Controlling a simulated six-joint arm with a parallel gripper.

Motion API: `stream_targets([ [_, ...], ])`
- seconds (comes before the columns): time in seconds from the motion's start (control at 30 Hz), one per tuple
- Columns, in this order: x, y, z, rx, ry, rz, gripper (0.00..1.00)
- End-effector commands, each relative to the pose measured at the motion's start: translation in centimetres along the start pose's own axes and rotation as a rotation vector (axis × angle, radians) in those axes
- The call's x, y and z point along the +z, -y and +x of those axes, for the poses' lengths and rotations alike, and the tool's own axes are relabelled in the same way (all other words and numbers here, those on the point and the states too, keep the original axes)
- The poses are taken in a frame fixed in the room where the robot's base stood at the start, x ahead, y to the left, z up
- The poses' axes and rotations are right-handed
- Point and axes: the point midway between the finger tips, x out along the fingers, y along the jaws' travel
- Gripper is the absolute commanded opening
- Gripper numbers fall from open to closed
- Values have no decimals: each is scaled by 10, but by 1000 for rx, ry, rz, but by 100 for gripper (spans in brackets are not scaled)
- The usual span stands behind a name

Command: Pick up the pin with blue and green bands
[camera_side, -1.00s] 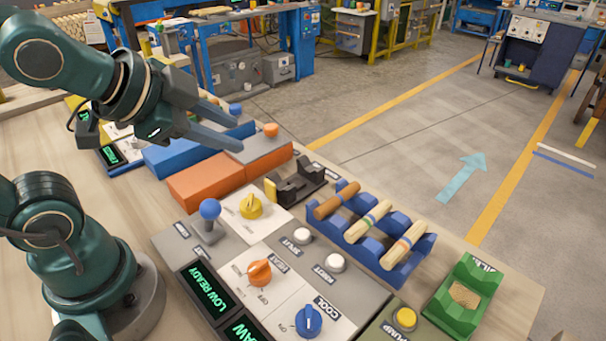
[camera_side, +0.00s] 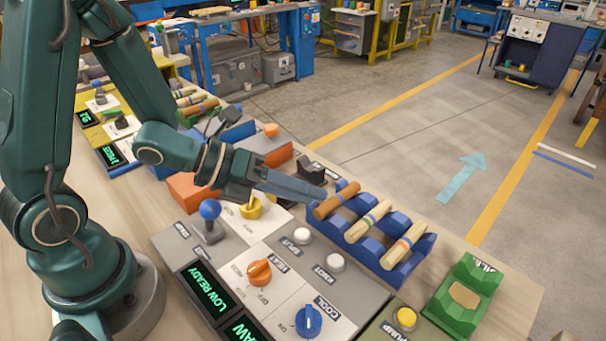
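A blue rack (camera_side: 352,232) right of centre holds three pins lying side by side at a slant. The middle pale pin (camera_side: 369,221) has narrow bands that look green and blue. The right pale pin (camera_side: 403,244) has an orange band and a blue-green one. The left pin (camera_side: 336,200) is plain brown. My gripper (camera_side: 318,193) is close to the upper end of the brown pin, left of the banded pins, fingers pointing right. Its fingers overlap in this view, so the gap between them is hidden. It holds no pin that I can see.
White buttons (camera_side: 335,262) and knobs (camera_side: 258,272) stand on panels left of the rack. A green holder (camera_side: 465,295) is to its right. Orange blocks (camera_side: 190,190) and a black fixture (camera_side: 312,172) lie near my gripper. More pins (camera_side: 197,107) lie farther back.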

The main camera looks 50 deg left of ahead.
Motion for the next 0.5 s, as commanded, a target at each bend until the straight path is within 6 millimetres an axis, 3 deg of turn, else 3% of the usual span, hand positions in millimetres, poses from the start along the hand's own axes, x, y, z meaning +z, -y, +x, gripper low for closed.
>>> stream_targets([
  [0.5, 0, -1, 62, 2, 0, -1, 35],
])
